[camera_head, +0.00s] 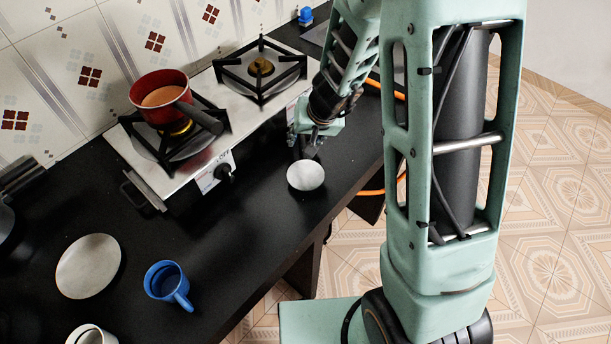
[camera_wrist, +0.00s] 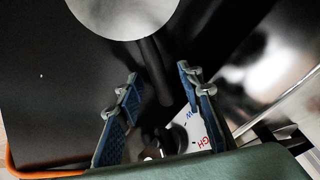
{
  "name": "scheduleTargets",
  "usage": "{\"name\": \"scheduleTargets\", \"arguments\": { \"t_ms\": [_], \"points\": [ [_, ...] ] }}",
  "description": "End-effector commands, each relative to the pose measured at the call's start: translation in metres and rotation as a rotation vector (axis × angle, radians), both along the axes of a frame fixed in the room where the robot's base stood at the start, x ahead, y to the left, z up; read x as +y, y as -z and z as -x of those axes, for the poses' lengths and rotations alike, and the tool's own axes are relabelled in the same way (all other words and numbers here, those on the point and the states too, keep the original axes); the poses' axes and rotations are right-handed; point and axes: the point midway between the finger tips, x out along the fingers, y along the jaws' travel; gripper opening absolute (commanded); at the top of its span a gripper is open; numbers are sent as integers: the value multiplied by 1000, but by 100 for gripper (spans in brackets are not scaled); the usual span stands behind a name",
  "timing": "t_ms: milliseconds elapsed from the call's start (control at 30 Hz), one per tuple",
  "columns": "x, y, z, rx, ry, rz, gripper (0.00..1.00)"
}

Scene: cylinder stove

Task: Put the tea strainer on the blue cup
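The blue cup (camera_head: 168,283) stands upright on the black counter at the lower left in the head view. A round pale grey disc (camera_head: 305,175), seemingly the tea strainer, is below my gripper (camera_head: 306,148) in the head view. In the wrist view, the strainer's grey round part (camera_wrist: 122,12) is at the top, and a dark handle runs down from it between the fingers. My gripper (camera_wrist: 158,74) is open, with a finger on each side of the handle and visible gaps. I cannot tell how far above the handle the fingertips are.
A stove (camera_head: 205,115) with a red pot (camera_head: 158,88) on its left burner runs along the tiled wall. A grey plate (camera_head: 88,266) lies left of the blue cup, and a whitish cup (camera_head: 91,336) is at the bottom edge. The counter's front edge (camera_head: 290,262) drops to the floor.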

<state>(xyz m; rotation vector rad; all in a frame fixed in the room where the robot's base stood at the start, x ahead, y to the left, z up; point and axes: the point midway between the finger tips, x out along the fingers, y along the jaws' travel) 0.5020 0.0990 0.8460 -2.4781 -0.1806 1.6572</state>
Motion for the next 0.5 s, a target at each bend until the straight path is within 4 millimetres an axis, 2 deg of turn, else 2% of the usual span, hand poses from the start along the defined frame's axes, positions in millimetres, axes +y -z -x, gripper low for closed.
{"name": "scheduleTargets", "arguments": {
  "t_ms": [33,300,500],
  "points": [
    [0,0,0,0,0,0,29],
    [0,0,0,0,0,0,0],
    [0,0,0,0,0,0,0]
  ]
}}
